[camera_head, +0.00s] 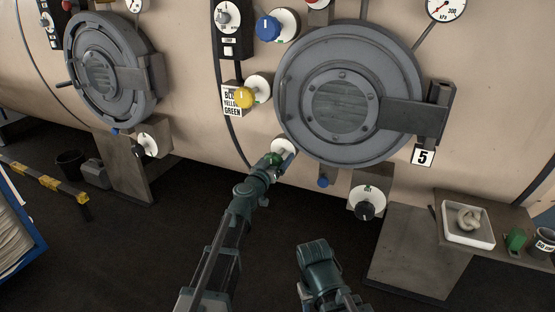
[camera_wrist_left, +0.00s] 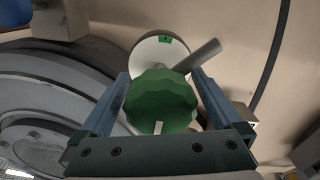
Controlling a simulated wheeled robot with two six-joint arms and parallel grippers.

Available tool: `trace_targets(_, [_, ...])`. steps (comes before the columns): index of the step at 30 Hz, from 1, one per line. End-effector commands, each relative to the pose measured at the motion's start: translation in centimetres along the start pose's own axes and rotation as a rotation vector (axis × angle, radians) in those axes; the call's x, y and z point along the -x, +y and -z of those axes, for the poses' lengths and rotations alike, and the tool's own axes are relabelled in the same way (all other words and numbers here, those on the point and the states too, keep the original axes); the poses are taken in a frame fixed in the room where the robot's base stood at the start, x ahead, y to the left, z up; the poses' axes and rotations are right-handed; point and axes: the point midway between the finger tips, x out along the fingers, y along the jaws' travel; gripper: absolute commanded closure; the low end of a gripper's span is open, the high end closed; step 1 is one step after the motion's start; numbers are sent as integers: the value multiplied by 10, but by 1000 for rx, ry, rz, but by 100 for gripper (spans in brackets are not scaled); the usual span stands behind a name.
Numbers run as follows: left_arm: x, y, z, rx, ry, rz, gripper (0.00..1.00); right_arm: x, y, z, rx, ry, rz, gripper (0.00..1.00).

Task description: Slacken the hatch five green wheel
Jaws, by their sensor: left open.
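The green wheel (camera_head: 273,158) is a scalloped knob on a round white plate (camera_head: 284,148), low on the left of hatch 5 (camera_head: 342,104). In the left wrist view the green wheel (camera_wrist_left: 160,98) sits between the two fingers of my left gripper (camera_wrist_left: 162,80). The fingers stand open on either side of it; I cannot tell whether they touch it. A white mark shows on the wheel's near face. In the head view my left gripper (camera_head: 276,163) partly covers the wheel. Part of my right arm shows at the bottom centre; its fingers cannot be made out.
A yellow knob (camera_head: 244,97) and a blue knob (camera_head: 268,28) are above the green wheel. A dark knob (camera_head: 365,210) is below hatch 5. In the left wrist view a grey rod (camera_wrist_left: 198,57) sticks out beside the wheel. A tray (camera_head: 468,238) stands on a shelf at the right.

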Motion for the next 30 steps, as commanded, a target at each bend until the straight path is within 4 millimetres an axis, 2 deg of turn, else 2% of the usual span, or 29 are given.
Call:
trace_targets(8, [37,0,0,0,0,1,0,0,0,0,0,0,0,50])
trace_targets(18, [111,1,-1,-1,0,1,0,0,0,0,0,0,0,50])
trace_targets(21, [126,1,-1,-1,0,0,0,0,0,0,0,0,0,50])
trace_targets(25, [136,0,-1,-1,0,0,0,0,0,0,0,0,0,50])
trace_targets(30, [136,0,0,-1,0,-1,0,0,0,0,0,0,0,50])
